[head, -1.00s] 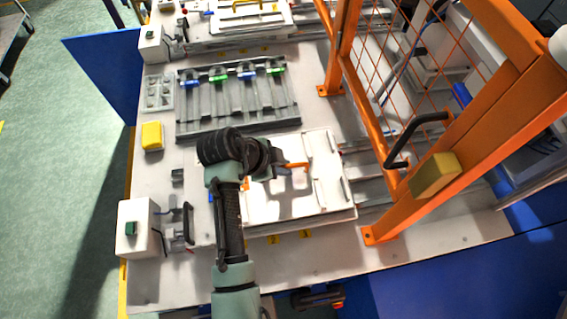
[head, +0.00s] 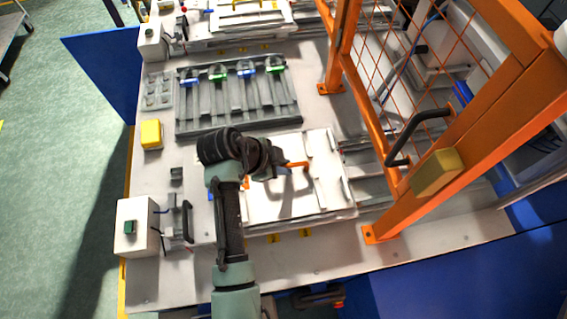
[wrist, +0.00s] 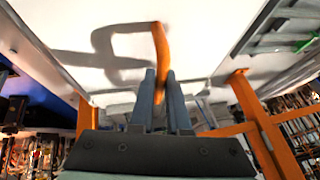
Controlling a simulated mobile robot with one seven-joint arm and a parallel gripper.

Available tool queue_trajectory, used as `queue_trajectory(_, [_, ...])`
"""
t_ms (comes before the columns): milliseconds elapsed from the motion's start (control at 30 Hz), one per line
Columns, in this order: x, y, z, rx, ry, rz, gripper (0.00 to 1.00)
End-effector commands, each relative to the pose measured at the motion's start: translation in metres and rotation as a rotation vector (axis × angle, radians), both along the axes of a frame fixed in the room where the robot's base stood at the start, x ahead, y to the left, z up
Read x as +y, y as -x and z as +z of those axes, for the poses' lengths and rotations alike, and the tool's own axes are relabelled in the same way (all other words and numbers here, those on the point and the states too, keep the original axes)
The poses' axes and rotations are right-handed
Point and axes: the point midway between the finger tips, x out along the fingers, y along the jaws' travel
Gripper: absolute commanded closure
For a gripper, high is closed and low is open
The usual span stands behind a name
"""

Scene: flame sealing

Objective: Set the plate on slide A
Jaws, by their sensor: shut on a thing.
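The plate (head: 265,205) is a flat white panel with an orange handle (head: 297,165), in the middle of the head view. My gripper (head: 279,168) is shut on the handle. In the wrist view the two fingers (wrist: 160,92) close around the lower part of the orange handle (wrist: 161,48), and the white plate (wrist: 215,40) fills the upper part. The plate lies level over the near slide station on the table. Whether it touches the slide or hovers just above it, I cannot tell. The slide below is mostly hidden by the plate, and no letter A is readable.
A grey rack (head: 235,122) with blue and green clamps lies behind the plate. An orange mesh guard (head: 375,125) stands at the right. A white box with a green button (head: 137,228), a black handle (head: 187,222) and a yellow block (head: 151,134) are on the left.

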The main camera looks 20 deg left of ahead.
Motion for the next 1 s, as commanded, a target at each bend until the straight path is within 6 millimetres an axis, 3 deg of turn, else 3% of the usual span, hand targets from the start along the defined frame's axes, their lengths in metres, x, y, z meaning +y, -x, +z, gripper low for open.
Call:
queue_trajectory(200, [0.000,-0.001,0.001,-0.002,-0.001,0.001,1.00])
queue_trajectory(233, [0.000,-0.001,0.001,-0.002,-0.001,0.001,0.82])
queue_trajectory(400, [0.000,0.000,0.000,-0.001,0.000,0.000,0.51])
queue_trajectory(767, [0.001,0.002,0.000,0.003,0.001,0.000,0.51])
queue_trajectory(1000, [0.011,0.014,0.026,-0.002,-0.003,0.004,0.51])
